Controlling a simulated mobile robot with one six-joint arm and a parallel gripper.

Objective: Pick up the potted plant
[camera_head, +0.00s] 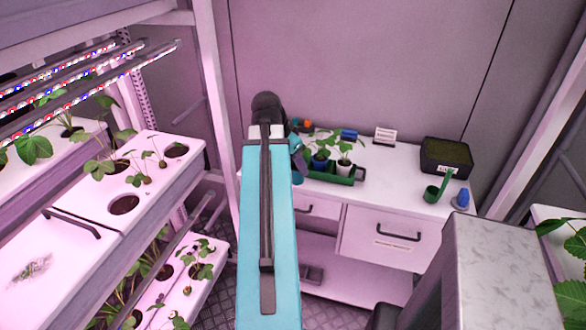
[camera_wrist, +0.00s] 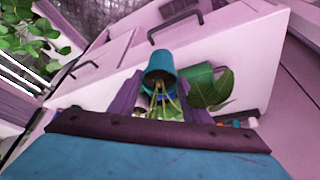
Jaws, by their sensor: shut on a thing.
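A potted plant in a teal-blue pot (camera_wrist: 160,66) shows between my gripper's purple fingers in the wrist view, with thin stems below it in the picture. My gripper (camera_wrist: 160,103) is shut on this plant. In the camera_head view my arm hides most of the gripper and I cannot clearly make out the held plant. A blue pot (camera_head: 320,164) and a white pot (camera_head: 343,170) with leafy plants show just right of my wrist, at the green tray (camera_head: 330,178) on the white counter. Part of the green tray (camera_wrist: 200,73) also shows in the wrist view.
The white counter (camera_head: 385,180) has drawers with dark handles. A dark box (camera_head: 446,157), a green holder (camera_head: 437,190) and a blue object (camera_head: 462,199) stand to the right. Planted racks (camera_head: 150,178) line the left side. A grey-topped block (camera_head: 497,255) stands at the right front.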

